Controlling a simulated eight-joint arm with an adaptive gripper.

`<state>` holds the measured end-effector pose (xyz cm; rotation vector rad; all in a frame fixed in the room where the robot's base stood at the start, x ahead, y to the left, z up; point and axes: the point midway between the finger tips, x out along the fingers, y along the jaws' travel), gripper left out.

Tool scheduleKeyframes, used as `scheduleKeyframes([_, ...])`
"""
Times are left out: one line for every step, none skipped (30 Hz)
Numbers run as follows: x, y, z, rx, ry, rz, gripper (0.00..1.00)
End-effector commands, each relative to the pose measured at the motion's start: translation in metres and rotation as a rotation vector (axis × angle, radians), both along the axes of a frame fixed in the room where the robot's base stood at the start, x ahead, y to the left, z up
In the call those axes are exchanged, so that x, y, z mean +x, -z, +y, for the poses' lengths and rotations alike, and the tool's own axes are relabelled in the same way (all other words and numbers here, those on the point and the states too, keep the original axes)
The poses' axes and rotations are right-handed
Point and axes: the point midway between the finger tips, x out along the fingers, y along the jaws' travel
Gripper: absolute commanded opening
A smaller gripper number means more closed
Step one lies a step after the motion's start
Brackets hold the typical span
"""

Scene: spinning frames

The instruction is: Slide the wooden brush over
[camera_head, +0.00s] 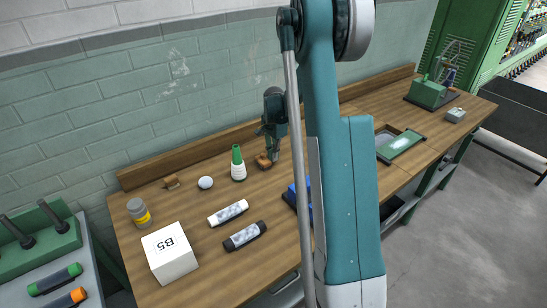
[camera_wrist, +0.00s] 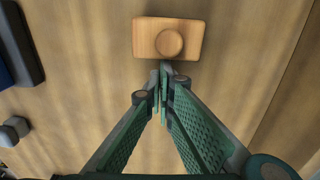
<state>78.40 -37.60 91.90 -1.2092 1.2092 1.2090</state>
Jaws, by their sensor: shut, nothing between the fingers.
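The wooden brush (camera_head: 264,162) lies on the workbench near the wall. In the wrist view it is a light wooden block with a round knob (camera_wrist: 170,40), at the top centre. My gripper (camera_head: 272,157) points down at the brush, and its fingers are closed together with nothing between them. In the wrist view the gripper's fingertips (camera_wrist: 163,70) are right at the brush's near long edge. I cannot tell whether they touch it. My arm hides part of the bench in the head view.
A green-and-white bottle (camera_head: 238,163) and a white ball (camera_head: 206,182) stand left of the brush. A blue object (camera_head: 294,195) is nearer the front.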

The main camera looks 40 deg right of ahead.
Motion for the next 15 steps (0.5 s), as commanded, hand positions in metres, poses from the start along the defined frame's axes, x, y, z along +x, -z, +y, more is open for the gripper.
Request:
scheduleKeyframes([0.0,0.0,-0.004,0.0,0.001,0.0,0.0])
scheduleKeyframes([0.0,0.001,-0.006,0.0,0.002,0.0,0.0])
scheduleKeyframes([0.0,0.001,-0.01,0.0,0.002,0.0,0.0])
scheduleKeyframes([0.0,0.001,-0.013,0.0,0.002,0.0,0.0])
scheduleKeyframes([0.0,0.001,-0.017,0.0,0.002,0.0,0.0])
scheduleKeyframes([0.0,0.001,-0.022,0.0,0.001,0.0,0.0])
scheduleKeyframes([0.0,0.001,-0.025,0.0,0.001,0.0,0.0])
scheduleKeyframes([0.0,0.001,-0.03,0.0,0.002,0.0,0.0])
scheduleKeyframes([-0.001,0.001,-0.036,0.0,0.002,0.0,0.0])
scheduleKeyframes([0.0,-0.004,-0.036,0.0,0.001,0.0,0.0])
scheduleKeyframes([0.0,-0.011,-0.035,0.0,0.0,0.0,0.0])
scheduleKeyframes([0.0,-0.018,-0.034,0.0,0.0,0.0,0.0])
scheduleKeyframes([0.0,-0.024,-0.034,0.0,0.0,0.0,0.0])
scheduleKeyframes([-0.001,-0.029,-0.034,0.0,0.0,0.0,0.0])
scheduleKeyframes([0.0,-0.036,-0.034,0.0,0.0,0.0,0.0])
